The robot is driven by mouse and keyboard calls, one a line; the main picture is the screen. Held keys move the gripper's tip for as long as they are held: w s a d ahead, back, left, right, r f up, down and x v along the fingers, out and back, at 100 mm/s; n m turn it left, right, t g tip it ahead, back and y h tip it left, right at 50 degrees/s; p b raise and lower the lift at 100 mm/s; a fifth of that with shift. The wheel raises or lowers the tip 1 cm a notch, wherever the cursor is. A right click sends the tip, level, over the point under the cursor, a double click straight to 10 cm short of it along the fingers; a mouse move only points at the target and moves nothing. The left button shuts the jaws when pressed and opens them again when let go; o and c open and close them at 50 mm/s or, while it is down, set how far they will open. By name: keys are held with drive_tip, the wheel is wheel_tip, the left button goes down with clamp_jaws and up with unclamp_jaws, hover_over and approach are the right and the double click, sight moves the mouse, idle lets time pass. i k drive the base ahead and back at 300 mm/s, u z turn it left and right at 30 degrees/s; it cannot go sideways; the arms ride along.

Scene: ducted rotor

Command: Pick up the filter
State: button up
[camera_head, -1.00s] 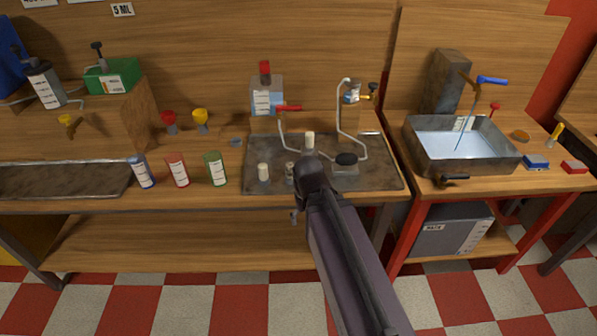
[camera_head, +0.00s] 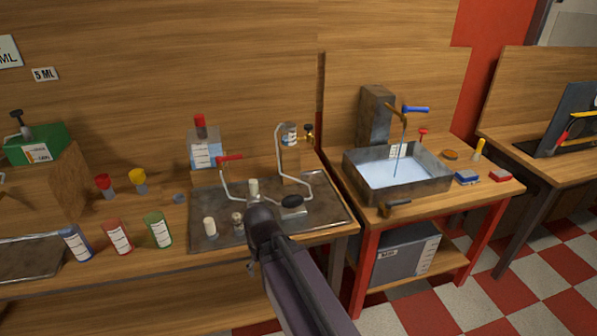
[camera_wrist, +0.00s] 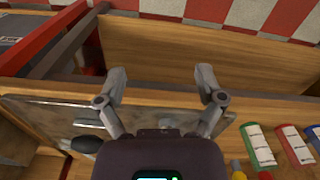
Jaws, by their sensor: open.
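My gripper (camera_wrist: 160,74) is open and empty in the wrist view, with its two fingers spread above the front edge of the dark metal tray (camera_wrist: 50,108). In the head view my arm reaches up from the bottom and hides part of this tray (camera_head: 335,212). On the tray stand a small white-topped cylinder (camera_head: 210,227), a small greyish piece beside it (camera_head: 237,220) and another pale cylinder (camera_head: 254,187) behind my wrist. A dark round-headed item (camera_head: 292,202) lies to the right. I cannot tell which thing is the filter.
Blue (camera_head: 76,243), red (camera_head: 118,237) and green (camera_head: 158,230) labelled containers stand left of the tray. A bottle with a red top (camera_head: 202,150) and bent pipes (camera_head: 280,150) rise behind it. A sink (camera_head: 350,180) stands to the right.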

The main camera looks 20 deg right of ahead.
sight(237, 216)
drive_tip(key=z, duration=5.2)
drive_tip(key=i, duration=0.1)
drive_tip(key=u, duration=3.3)
drive_tip(key=i, duration=0.45)
drive_tip(key=u, duration=0.55)
